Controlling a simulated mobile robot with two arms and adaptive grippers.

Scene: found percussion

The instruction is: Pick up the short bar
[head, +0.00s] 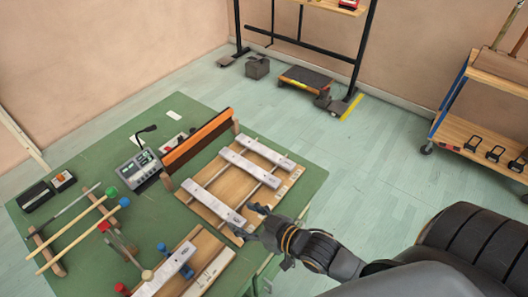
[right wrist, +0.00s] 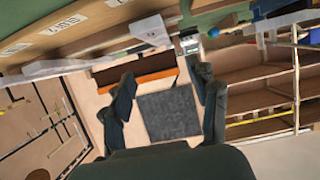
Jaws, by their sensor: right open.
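Three silver metal bars lie across a wooden frame (head: 205,212) on the green table in the head view. The bar at the far right (head: 270,153) looks shortest; the middle bar (head: 248,168) and the near-left bar (head: 211,202) look longer. My right gripper (head: 256,222) is beside the frame's near right edge, close to the end of the near-left bar. Its fingers are apart, with nothing between them in the right wrist view (right wrist: 164,85). Pale bar ends show at the top of that view, beyond the fingers. My left gripper is not in view.
Another silver bar (head: 165,269) lies on a wooden block at the table's front. A wooden shelf (head: 480,145) stands at the right; open floor lies between.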

